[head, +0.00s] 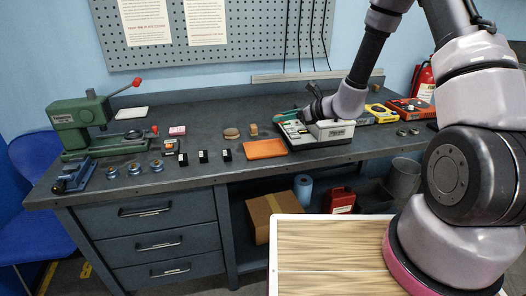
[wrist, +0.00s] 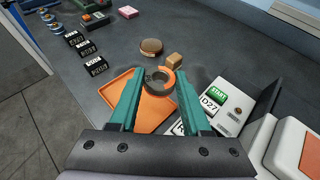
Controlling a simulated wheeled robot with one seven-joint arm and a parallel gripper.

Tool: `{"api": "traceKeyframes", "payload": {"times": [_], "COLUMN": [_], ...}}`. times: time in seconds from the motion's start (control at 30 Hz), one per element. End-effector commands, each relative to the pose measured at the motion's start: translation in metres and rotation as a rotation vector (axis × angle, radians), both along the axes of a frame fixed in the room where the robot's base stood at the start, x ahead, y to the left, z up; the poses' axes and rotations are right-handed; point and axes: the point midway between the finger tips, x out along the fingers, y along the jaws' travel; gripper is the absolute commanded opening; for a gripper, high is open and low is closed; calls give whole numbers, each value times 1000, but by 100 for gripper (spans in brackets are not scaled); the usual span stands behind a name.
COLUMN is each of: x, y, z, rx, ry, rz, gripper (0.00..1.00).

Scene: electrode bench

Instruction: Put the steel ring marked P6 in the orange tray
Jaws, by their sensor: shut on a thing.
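The orange tray (head: 265,149) lies flat on the dark bench, and it also shows in the wrist view (wrist: 118,88). My gripper (wrist: 158,76), with teal fingers, is shut on a dark steel ring (wrist: 150,88). In the wrist view the ring overlaps the tray's upper right part; its height above the tray is hard to tell. A mark on the ring is too small to read. In the head view my gripper (head: 287,116) is just right of and behind the tray, and the ring cannot be made out there.
Several black labelled blocks (head: 203,156) stand to the left. A green press (head: 85,125) is at far left.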

Motion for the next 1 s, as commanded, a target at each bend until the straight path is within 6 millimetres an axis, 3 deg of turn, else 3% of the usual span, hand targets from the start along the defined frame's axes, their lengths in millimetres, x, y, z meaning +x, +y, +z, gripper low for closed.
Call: {"api": "traceKeyframes", "payload": {"times": [0.1,0.23,0.43,0.8,1.0], "x": [-9,-15,-17,-16,-16], "y": [35,51,53,53,53], "z": [-6,-14,-50,-97,-108], "rx": [10,12,14,13,13], "ry": [-12,-18,-17,-19,-21], "rz": [106,158,165,162,163], "gripper": [0,0,0,0,0]}}
